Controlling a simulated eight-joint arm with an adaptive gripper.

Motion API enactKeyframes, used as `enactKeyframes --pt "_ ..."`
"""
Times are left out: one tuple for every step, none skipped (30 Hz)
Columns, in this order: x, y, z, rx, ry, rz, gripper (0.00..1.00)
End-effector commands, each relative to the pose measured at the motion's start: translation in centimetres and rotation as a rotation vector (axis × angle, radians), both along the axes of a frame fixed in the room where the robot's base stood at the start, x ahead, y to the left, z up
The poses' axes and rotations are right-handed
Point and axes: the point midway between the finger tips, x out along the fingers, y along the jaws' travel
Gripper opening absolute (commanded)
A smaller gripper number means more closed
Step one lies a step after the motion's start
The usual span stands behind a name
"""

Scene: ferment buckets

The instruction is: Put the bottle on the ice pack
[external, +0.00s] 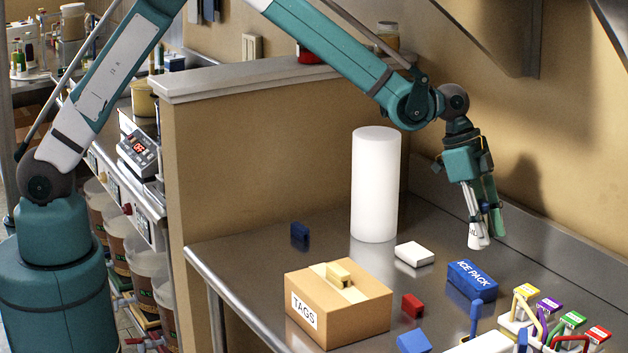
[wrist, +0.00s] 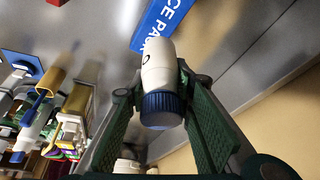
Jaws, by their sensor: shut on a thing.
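The blue ice pack (external: 472,281) lies flat on the steel table, with white lettering on it. It also shows at the top of the wrist view (wrist: 160,24). My gripper (external: 482,215) is above the table, behind and slightly right of the ice pack in the external view. It is shut on a white bottle (wrist: 158,68) with a ribbed blue cap (wrist: 161,109). In the external view the bottle (external: 474,230) hangs tilted between the fingers, its white end pointing down. It appears apart from the ice pack.
A tall white cylinder (external: 375,185) and a small white block (external: 414,254) stand left of the ice pack. A cardboard TAGS box (external: 350,318), a red block (external: 412,305) and a blue block (external: 413,342) are nearer. Colored tagged items (external: 560,322) crowd the right. A wall runs behind.

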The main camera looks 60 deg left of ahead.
Motion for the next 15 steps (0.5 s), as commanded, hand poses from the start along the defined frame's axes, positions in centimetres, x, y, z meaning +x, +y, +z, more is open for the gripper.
enactKeyframes --pt "0.0 0.0 -0.6 0.0 0.0 0.0 0.11" --pt "0.1 0.0 -1.0 0.0 0.0 0.0 0.11" --pt "0.0 0.0 -1.4 0.0 0.0 0.0 0.11" --pt "0.0 0.0 -1.8 0.0 0.0 0.0 0.11" --pt "0.0 0.0 -2.0 0.0 0.0 0.0 0.11" --pt "0.0 0.0 -2.3 0.0 0.0 0.0 0.11" --pt "0.0 0.0 -2.5 0.0 0.0 0.0 0.11" --pt "0.0 0.0 -2.6 0.0 0.0 0.0 0.11" --pt "0.0 0.0 -2.8 0.0 0.0 0.0 0.11" --pt "0.0 0.0 -2.8 0.0 0.0 0.0 0.11" --pt "0.0 0.0 -2.8 0.0 0.0 0.0 0.11" --pt "0.0 0.0 -2.8 0.0 0.0 0.0 0.11" --pt "0.0 0.0 -2.8 0.0 0.0 0.0 0.11" --pt "0.0 0.0 -2.8 0.0 0.0 0.0 0.11" --pt "0.0 0.0 -2.8 0.0 0.0 0.0 0.11"
